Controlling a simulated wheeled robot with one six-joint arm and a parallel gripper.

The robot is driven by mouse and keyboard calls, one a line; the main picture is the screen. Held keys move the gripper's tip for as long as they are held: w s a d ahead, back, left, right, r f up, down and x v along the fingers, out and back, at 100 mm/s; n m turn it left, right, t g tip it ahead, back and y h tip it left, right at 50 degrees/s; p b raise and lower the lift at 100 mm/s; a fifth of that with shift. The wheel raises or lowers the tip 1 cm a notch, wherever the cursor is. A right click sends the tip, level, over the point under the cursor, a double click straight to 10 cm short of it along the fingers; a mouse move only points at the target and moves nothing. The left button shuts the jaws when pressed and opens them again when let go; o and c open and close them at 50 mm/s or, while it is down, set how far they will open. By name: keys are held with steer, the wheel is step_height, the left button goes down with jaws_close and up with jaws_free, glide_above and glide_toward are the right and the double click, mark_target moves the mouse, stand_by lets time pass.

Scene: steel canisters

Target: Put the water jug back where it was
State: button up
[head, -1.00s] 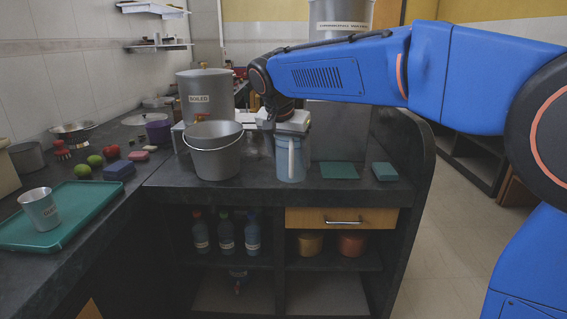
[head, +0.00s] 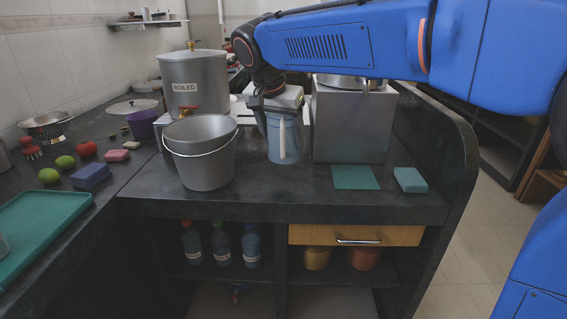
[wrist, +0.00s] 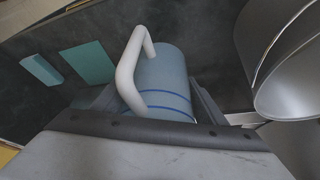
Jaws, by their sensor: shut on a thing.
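The water jug (head: 283,146) is a light blue cylinder with a white handle, upright on or just above the dark counter; I cannot tell if its base touches. My gripper (head: 280,108) is shut on its upper part from above. In the wrist view the jug (wrist: 168,85) shows blue stripes and its white handle (wrist: 130,70), between my dark fingers. A teal square mat (head: 355,177) lies bare on the counter to the right of the jug. It also shows in the wrist view (wrist: 88,62).
A steel bucket (head: 203,165) stands close left of the jug. The canister marked BOILED (head: 192,78) is behind it. A large steel canister's box-like base (head: 352,128) is close at the right. A teal block (head: 410,180) lies right of the mat.

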mark_target(278, 140)
steer(key=shift+f, duration=3.35)
steer(key=shift+f, duration=0.1)
steer(key=o, duration=1.9)
steer(key=v, duration=1.2)
